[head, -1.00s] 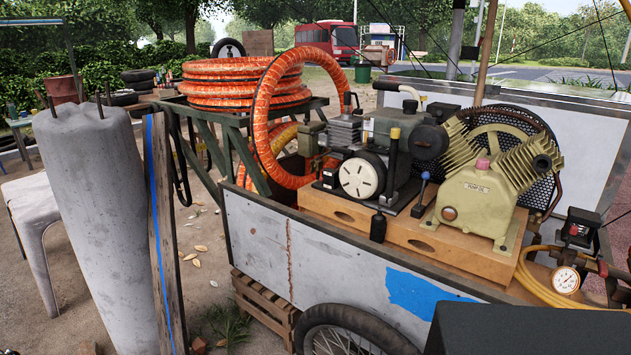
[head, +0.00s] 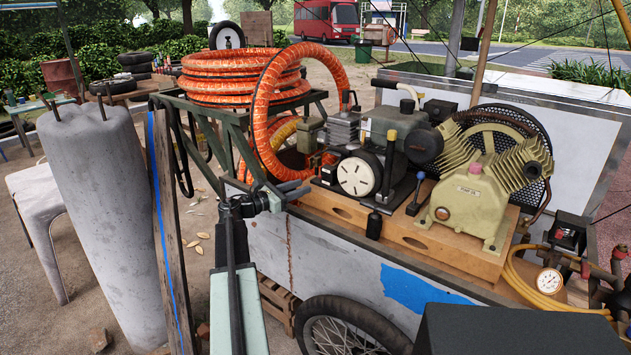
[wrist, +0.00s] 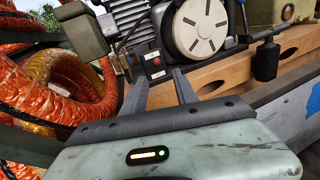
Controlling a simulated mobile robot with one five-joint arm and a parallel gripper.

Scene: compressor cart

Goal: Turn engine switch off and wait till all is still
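The engine (head: 372,165) with its round white recoil cover sits on a wooden board on the cart. At its left front is a small dark switch box (head: 329,168). In the wrist view the switch box (wrist: 153,63) shows a red part and a pale part, just beyond my fingertips; which position it is in is too small to tell. My gripper (head: 303,190) is in front of the cart's left edge, below and left of the switch box. In the wrist view my gripper (wrist: 160,80) has its two fingers apart, with nothing between them.
The tan pump (head: 488,190) with its belt wheel stands right of the engine. An orange hose coil (head: 245,80) lies on a green stand at left. A pressure gauge (head: 549,281) is at front right. A grey cylinder (head: 105,220) and wooden post stand at left.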

